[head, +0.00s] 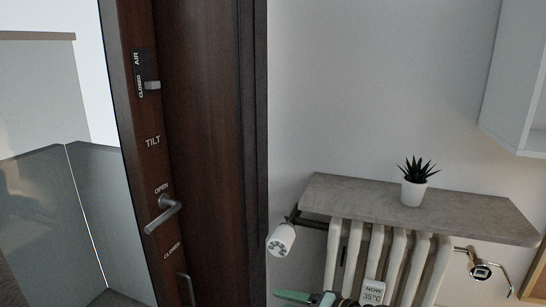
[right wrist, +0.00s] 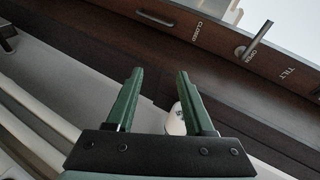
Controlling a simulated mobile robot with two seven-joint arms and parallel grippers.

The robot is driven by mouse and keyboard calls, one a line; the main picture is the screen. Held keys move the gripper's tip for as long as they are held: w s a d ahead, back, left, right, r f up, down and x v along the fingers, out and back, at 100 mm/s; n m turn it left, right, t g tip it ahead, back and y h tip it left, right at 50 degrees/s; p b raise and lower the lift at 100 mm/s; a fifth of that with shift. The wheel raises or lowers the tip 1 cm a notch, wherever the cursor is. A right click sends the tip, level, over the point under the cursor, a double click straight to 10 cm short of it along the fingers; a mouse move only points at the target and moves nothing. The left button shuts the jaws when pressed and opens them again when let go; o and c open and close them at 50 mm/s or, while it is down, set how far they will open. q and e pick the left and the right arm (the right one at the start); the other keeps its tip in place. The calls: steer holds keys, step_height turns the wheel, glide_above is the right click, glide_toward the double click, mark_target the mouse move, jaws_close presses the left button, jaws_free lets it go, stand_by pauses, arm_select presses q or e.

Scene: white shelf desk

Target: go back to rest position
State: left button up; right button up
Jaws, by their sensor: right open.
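My right gripper (right wrist: 158,74) shows in the right wrist view with its two green fingers spread apart and nothing between the tips. In the head view, a green part of my right gripper (head: 308,298) shows at the bottom edge, in front of the radiator and below the white thermostat knob. The rest of that arm is cut off by the frame. My left gripper is in neither view.
A dark wooden window frame (head: 205,130) with a metal handle (head: 163,213) stands at left. A white radiator (head: 398,262) with a thermostat knob (head: 281,240) sits under a grey shelf (head: 340,195) holding a potted plant (head: 413,190). A white cabinet (head: 515,80) hangs upper right.

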steer(key=s+d+f+h, duration=0.1)
steer(key=s+d+f, duration=0.1)
steer(key=f, duration=0.3)
steer(key=s+d+f+h, duration=0.2)
steer(key=s+f, duration=0.1)
steer(key=f, duration=0.2)
steer(key=s+d+f+n+h, duration=0.2)
steer(key=s+d+f, duration=0.1)
steer(key=s, duration=0.4)
steer(key=s+d+f+n+h, duration=0.1)
steer(key=s+d+f+n, duration=0.1)
steer(key=s+f, duration=0.3)
steer(key=s+d+f+n+t+h, duration=0.1)
steer(key=s+d+f+n+h, duration=0.1)
steer(key=s, duration=0.8)
step_height(320, 180, down, 2)
steer(key=shift+d+f+n+h, duration=0.3)
steer(key=shift+d+n, duration=0.2)
steer(key=shift+d, duration=0.65)
